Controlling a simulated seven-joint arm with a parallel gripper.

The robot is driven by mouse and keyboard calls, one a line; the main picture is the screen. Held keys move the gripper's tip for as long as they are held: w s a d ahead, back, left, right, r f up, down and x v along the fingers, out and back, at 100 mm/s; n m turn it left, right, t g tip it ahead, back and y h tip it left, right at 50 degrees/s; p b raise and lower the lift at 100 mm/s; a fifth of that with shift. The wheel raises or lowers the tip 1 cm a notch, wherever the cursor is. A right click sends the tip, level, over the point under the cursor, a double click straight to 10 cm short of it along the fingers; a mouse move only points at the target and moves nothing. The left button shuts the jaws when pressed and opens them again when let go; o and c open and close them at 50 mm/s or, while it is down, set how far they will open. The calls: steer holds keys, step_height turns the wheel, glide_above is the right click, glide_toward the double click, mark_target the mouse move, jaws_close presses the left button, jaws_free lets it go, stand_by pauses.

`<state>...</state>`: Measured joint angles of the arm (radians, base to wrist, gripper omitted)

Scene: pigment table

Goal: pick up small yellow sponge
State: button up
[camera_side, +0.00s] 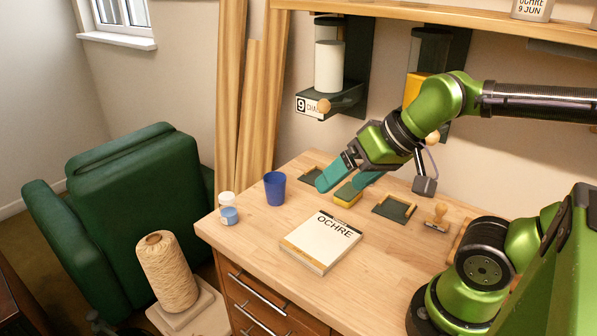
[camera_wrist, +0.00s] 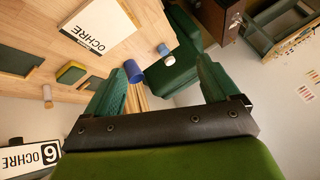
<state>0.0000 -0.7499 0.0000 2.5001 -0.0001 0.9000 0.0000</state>
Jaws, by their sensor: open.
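The small yellow sponge (camera_side: 347,196) has a dark green top and lies on the wooden table, partly hidden by my fingers in the side view. In the wrist view the sponge (camera_wrist: 71,73) is at the left, outside the gap between the fingers. My gripper (camera_side: 342,184) is open and empty, with two teal fingers pointing down and left, in front of the sponge in the side view. The wrist view shows the gripper's fingers (camera_wrist: 168,72) wide apart. I cannot tell the exact height above the table.
An OCHRE book (camera_side: 320,241) lies in front. Dark framed trays (camera_side: 395,208) flank the sponge, and a wooden stamp (camera_side: 437,217) stands at right. Wall dispensers (camera_side: 329,66) hang behind.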

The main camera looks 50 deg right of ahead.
steer(key=m+g+h, duration=0.4)
steer(key=m+g, duration=0.3)
steer(key=m, duration=0.7)
glide_above(348, 191)
steer(key=f, duration=1.8)
steer(key=shift+s+d+f, duration=0.15)
steer(key=shift+s+f, duration=0.05)
steer(key=shift+f, duration=0.15)
steer(key=shift+w+f, duration=0.2)
steer(key=shift+f, duration=2.45)
steer(key=shift+f, duration=0.15)
steer(key=c, duration=1)
